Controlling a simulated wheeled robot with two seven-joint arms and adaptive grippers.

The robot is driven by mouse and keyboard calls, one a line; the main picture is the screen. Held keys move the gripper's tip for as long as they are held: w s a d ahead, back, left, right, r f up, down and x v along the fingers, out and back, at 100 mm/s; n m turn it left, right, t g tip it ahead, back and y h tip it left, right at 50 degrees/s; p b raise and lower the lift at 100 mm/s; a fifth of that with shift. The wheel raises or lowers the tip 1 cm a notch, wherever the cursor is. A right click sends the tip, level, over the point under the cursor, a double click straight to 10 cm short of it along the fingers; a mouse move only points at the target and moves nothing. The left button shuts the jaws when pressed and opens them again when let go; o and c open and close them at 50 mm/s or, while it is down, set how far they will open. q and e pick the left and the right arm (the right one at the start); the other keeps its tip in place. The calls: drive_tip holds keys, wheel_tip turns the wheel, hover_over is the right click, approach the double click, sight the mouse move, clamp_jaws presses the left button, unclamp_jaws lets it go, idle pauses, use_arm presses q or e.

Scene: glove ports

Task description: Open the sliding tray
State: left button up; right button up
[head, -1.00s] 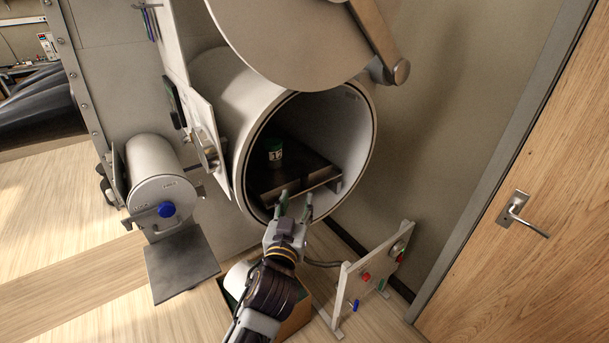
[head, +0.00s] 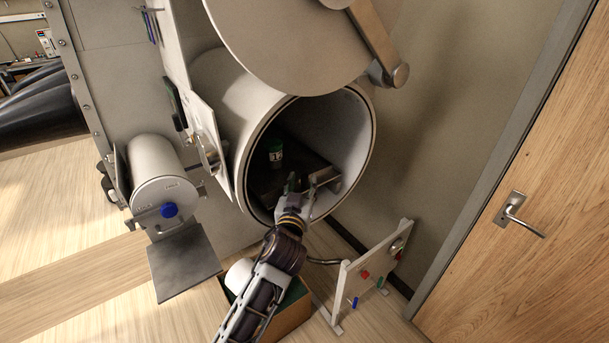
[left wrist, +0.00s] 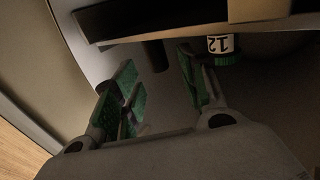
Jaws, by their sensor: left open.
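The sliding tray (head: 265,183) is a dark flat shelf inside the large white round chamber (head: 226,82). A small jar (head: 276,160) with a green lid stands on it. In the left wrist view the jar (left wrist: 222,48) shows upside down with the number 12, by the tray's edge (left wrist: 180,22). My left gripper (head: 302,183) is at the chamber mouth, at the tray's front edge and partly hiding it. Its green-padded fingers (left wrist: 155,68) are open and apart. A short dark bar (left wrist: 156,55) shows between them; whether they touch it I cannot tell. My right gripper is out of view.
The chamber's round door (head: 290,45) stands open above the mouth. A smaller cylinder with a blue knob (head: 169,210) and a grey shelf (head: 182,262) are at left. A box (head: 290,318) and a small white panel stand (head: 372,272) are below. A wooden door (head: 540,170) is at right.

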sight(304, 178)
use_arm(q)
drive_tip(key=shift+w+d+p, duration=0.2)
drive_tip(key=shift+w, duration=0.85)
drive_tip(key=shift+w+d+p, duration=0.15)
drive_tip(key=shift+w, duration=0.9)
clamp_jaws()
